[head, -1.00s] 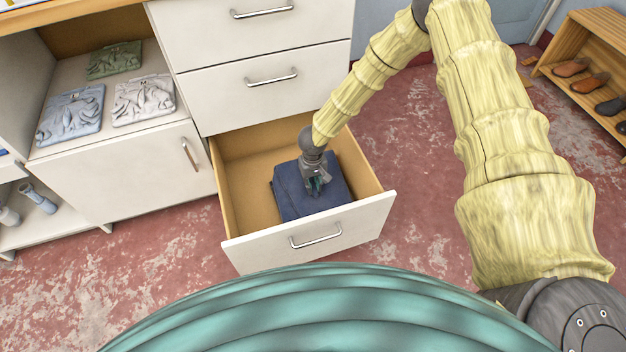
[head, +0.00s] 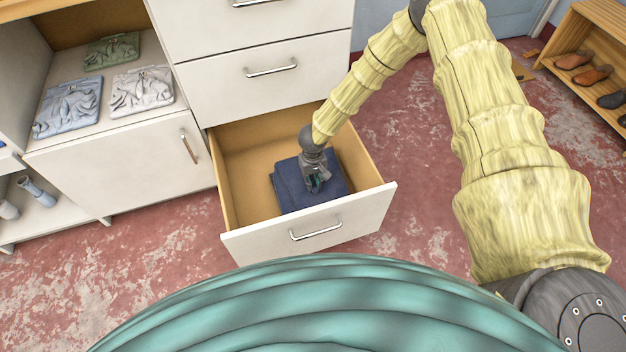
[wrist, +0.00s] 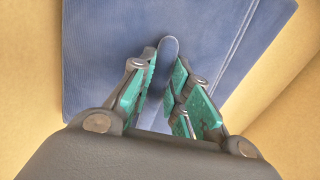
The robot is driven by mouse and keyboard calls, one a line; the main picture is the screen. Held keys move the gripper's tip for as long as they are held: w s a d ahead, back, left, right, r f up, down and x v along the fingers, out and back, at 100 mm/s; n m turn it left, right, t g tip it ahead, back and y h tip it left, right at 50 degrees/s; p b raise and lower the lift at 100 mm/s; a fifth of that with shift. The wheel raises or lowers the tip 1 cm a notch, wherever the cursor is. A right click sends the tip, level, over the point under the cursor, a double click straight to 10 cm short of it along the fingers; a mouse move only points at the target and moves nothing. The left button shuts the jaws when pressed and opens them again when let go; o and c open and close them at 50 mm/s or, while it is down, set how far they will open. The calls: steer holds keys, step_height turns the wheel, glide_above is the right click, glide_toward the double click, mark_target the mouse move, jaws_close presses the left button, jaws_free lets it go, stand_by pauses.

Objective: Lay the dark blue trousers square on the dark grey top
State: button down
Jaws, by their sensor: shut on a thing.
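The dark blue trousers (head: 293,190) lie folded in the open bottom drawer, and they fill much of the wrist view (wrist: 110,50). My gripper (head: 316,186) points down over them inside the drawer. In the wrist view my gripper (wrist: 160,95) has its green-padded fingers on either side of a raised ridge of the blue cloth, pinching it. The rest of the trousers lies flat on the drawer floor. The dark grey top is not in view.
The open drawer (head: 310,234) has wooden walls around the trousers. Closed drawers (head: 270,72) stand above it. Folded clothes (head: 142,90) lie on a shelf at the left. A shoe rack (head: 585,55) stands at the far right. Bare red floor (head: 410,130) lies between.

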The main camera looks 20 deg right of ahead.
mark_target(313, 182)
steer(key=shift+f, duration=0.15)
steer(key=c, duration=1.3)
jaws_free()
step_height(313, 182, up, 12)
steer(key=shift+f, duration=0.1)
steer(key=shift+s, duration=0.1)
